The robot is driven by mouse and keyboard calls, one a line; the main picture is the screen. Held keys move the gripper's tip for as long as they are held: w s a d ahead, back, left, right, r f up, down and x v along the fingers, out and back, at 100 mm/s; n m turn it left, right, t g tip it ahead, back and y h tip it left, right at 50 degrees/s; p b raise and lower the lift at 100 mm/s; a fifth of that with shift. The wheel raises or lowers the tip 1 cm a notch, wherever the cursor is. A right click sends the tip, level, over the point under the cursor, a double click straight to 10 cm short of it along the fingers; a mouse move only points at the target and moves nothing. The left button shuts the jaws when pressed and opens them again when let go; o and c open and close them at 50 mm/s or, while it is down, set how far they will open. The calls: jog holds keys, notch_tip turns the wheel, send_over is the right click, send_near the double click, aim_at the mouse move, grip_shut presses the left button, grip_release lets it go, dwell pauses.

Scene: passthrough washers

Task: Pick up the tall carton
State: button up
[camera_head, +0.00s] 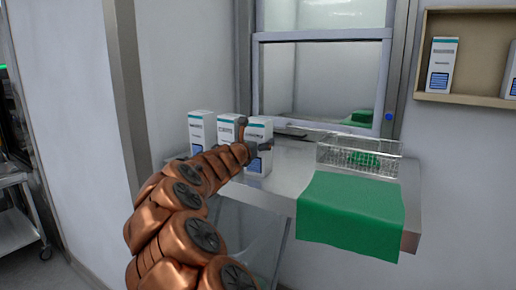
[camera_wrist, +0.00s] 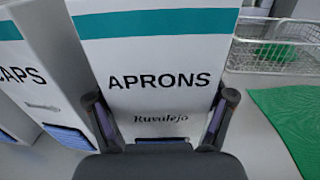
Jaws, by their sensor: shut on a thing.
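The tall carton (camera_head: 258,133) is white with a teal band and stands upright on the steel shelf at the right end of a row of similar cartons. In the wrist view the carton (camera_wrist: 158,52) fills the middle and reads "APRONS". My gripper (camera_wrist: 163,119) is shut on it, with one finger on each side of the carton. In the head view my gripper (camera_head: 258,147) is at the carton, and my arm covers part of the row. The carton's base is largely hidden in the wrist view.
Two more cartons, one in the middle (camera_head: 227,129) and one at left (camera_head: 201,127), stand close by; the nearest (camera_wrist: 35,75) ends in "CAPS". A wire basket (camera_head: 358,155) and green cloth (camera_head: 350,212) lie right on the steel shelf (camera_head: 285,180). A window (camera_head: 318,75) stands behind.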

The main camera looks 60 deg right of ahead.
jog(key=c, duration=0.3)
jog(key=shift+r, duration=0.15)
jog(key=shift+c, duration=0.2)
